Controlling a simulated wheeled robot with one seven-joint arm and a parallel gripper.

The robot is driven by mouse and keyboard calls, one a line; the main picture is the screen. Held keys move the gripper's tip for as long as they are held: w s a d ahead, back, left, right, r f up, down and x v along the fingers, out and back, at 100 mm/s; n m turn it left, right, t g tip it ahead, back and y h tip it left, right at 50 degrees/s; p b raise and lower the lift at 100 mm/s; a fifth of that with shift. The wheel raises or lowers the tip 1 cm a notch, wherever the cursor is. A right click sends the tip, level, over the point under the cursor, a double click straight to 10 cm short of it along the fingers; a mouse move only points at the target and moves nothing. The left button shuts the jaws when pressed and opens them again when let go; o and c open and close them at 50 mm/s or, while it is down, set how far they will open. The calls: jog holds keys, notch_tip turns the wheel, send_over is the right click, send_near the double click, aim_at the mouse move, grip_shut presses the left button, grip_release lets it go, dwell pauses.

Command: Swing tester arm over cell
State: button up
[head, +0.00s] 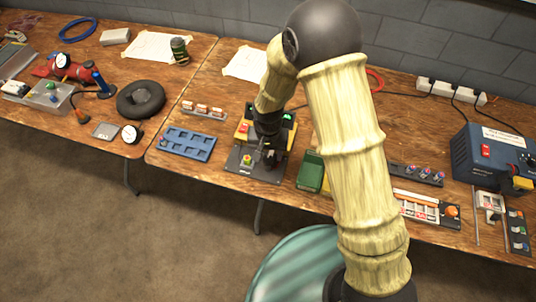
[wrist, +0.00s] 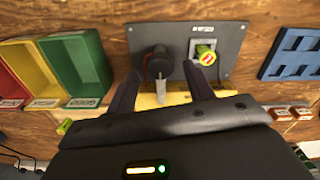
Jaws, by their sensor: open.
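The tester's dark base plate (head: 243,167) lies on the bench under my gripper (head: 267,156). In the wrist view the plate (wrist: 222,40) carries a pale square holder with a green and yellow cell (wrist: 205,54) with a red end. Beside it is a dark round post with a red mark and a light metal piece, seemingly the tester arm (wrist: 160,88). My gripper (wrist: 163,74) is open, its fingers on either side of that arm. Contact cannot be told. The cell lies beyond the fingertip on the right, apart from the arm. The gripper's body hides the tester's rear.
A blue compartment tray (head: 188,143) lies left of the tester. Green, yellow and red bins show in the wrist view, the green bin (wrist: 82,65) nearest the fingers. A blue power unit (head: 492,155) stands at the right.

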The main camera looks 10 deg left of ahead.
jog(key=shift+f, duration=0.9)
grip_shut()
